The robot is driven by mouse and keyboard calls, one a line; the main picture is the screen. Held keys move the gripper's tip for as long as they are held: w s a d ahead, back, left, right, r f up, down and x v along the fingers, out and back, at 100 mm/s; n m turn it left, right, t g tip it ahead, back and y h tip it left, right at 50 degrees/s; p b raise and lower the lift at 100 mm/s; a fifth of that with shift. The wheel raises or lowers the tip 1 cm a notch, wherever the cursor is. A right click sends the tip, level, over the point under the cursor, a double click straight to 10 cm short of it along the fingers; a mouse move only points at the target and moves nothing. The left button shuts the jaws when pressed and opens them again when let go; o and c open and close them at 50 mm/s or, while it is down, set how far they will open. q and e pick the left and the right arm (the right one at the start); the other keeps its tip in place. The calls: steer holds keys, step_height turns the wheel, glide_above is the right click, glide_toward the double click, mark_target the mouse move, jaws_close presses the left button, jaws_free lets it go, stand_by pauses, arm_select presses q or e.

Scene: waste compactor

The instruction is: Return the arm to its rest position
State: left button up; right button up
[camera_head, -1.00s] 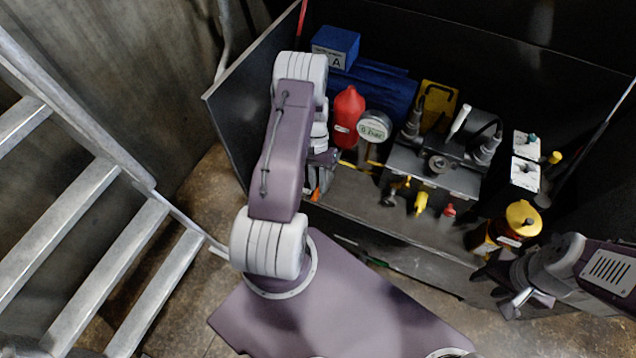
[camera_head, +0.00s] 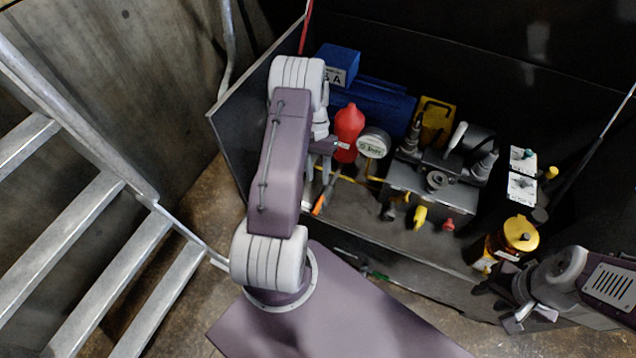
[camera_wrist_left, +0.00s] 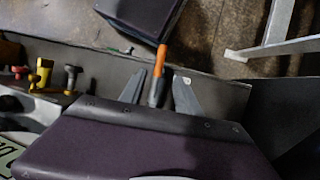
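My left arm reaches up the middle of the head view. My left gripper (camera_head: 317,188) hangs beside the red bottle (camera_head: 349,132), partly hidden by the arm. In the left wrist view its two grey fingers (camera_wrist_left: 160,92) stand apart. An orange-handled piece (camera_wrist_left: 157,76) shows between them with space on both sides; it also shows in the head view (camera_head: 319,205). Whether they touch it cannot be told. My right gripper (camera_head: 497,304) is at the lower right, below the amber jar (camera_head: 520,234), with its fingers apart and seemingly empty.
A dark open-fronted compartment holds a blue box (camera_head: 338,64), a round gauge (camera_head: 374,143), a yellow plate (camera_head: 437,122) and a valve block (camera_head: 432,188) with yellow and red knobs. Its side panel (camera_head: 256,112) stands left of my arm. Metal stairs (camera_head: 75,205) are at the left.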

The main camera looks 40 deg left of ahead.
stand_by(0.5)
arm_select(q)
steer(key=w+d+r+m+t+y, duration=0.2)
steer(key=d+r+m, duration=0.2)
steer(key=d+r, duration=0.9)
steer(key=s+d+n+t+y, duration=0.1)
steer(key=s+d+t, duration=0.15)
steer(key=s, duration=0.95)
step_height(320, 180, up, 15)
steer(key=w+p, duration=0.1)
steer(key=p, duration=1.4)
steer(key=shift+w+d+n+p, duration=0.2)
steer(key=shift+d+n+p, duration=0.05)
steer(key=shift+n+p, duration=0.1)
